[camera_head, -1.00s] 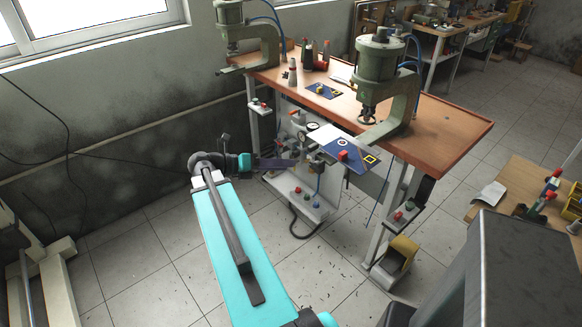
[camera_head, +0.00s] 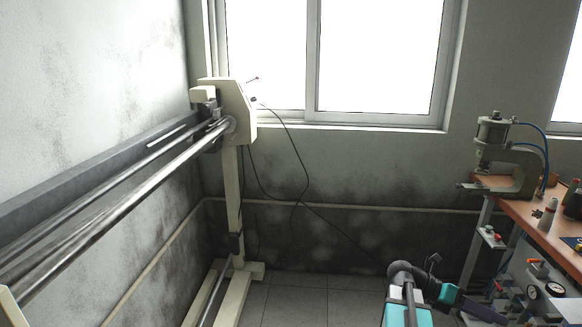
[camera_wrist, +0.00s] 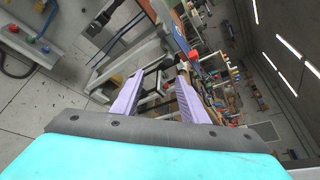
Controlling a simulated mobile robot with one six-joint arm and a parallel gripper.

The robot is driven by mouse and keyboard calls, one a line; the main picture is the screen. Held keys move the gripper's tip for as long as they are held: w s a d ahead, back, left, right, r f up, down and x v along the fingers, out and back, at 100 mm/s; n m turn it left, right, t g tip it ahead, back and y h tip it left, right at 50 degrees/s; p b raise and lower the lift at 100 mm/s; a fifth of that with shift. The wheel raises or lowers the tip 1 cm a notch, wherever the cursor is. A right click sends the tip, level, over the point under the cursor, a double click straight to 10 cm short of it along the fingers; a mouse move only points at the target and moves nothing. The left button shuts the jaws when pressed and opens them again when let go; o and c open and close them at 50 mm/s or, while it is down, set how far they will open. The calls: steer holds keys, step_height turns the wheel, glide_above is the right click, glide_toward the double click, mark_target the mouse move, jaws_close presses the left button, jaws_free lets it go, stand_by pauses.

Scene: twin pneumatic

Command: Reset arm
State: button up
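My gripper (camera_wrist: 160,80) shows in the wrist view as two lilac fingers standing apart, with nothing held between them. In the head view, my turquoise arm comes up from the bottom right, and the dark purple gripper (camera_head: 482,307) reaches right from its wrist. It is low, beside the left end of the workbench (camera_head: 548,230) and below its top. Its fingertips are hard to make out there.
A green press (camera_head: 500,165) stands on the bench corner. A white frame with long metal rollers (camera_head: 125,200) fills the left, and a window (camera_head: 375,60) is behind. Some floor (camera_head: 290,300) is clear.

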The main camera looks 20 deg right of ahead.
steer(key=w+a+f+n+t+y, duration=0.1)
steer(key=w+a+f+n+t, duration=0.15)
steer(key=a+f, duration=0.95)
steer(key=w+a+f+n+t, duration=0.1)
steer(key=w+a+f+n, duration=0.15)
steer(key=a+f, duration=0.9)
steer(key=s+a+f+m+y, duration=0.3)
steer(key=a+f+m, duration=0.4)
steer(key=a+m, duration=0.1)
steer(key=s+a+f+m+y, duration=0.3)
steer(key=a+f+m, duration=0.5)
steer(key=a, duration=0.1)
steer(key=s+a+f+m+y, duration=0.3)
steer(key=a+f+m, duration=0.5)
steer(key=a, duration=0.1)
steer(key=shift+s+t+y, duration=0.35)
steer(key=shift+s+y, duration=0.05)
